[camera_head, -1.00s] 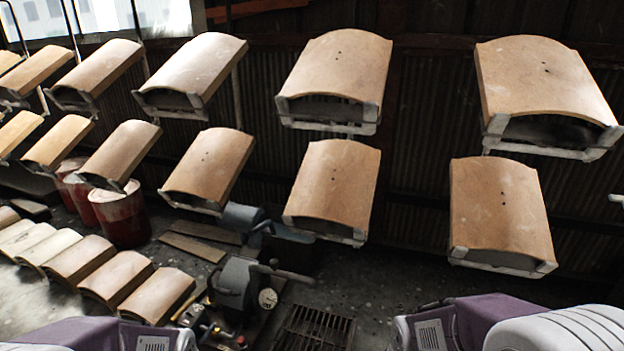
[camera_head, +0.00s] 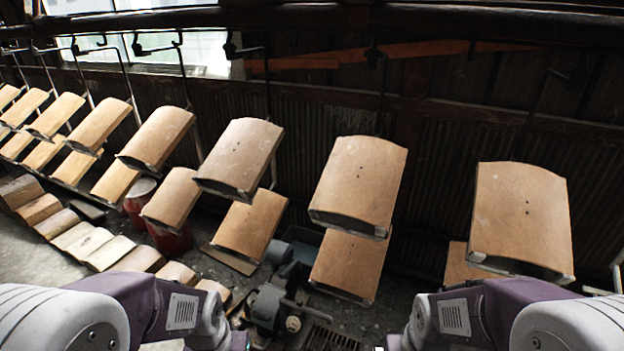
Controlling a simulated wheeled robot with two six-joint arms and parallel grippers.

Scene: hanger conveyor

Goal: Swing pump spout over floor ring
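A grey pump-like machine (camera_head: 268,305) with a small round white gauge stands on the floor at the bottom centre. A grey bar, possibly its spout, reaches out to the right from its top, towards a dark floor grate (camera_head: 332,339). I cannot make out a floor ring. My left arm comes in at the lower left and my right arm at the lower right. Both run out of the bottom edge, so neither gripper shows. The lower part of the machine is cut off by the bottom edge.
Several curved tan panels hang in two rows from an overhead rail (camera_head: 300,17), above and behind the machine. More panels lie in a row on the floor at left. Red drums (camera_head: 168,238) stand behind them. A dark corrugated wall (camera_head: 440,150) closes the back.

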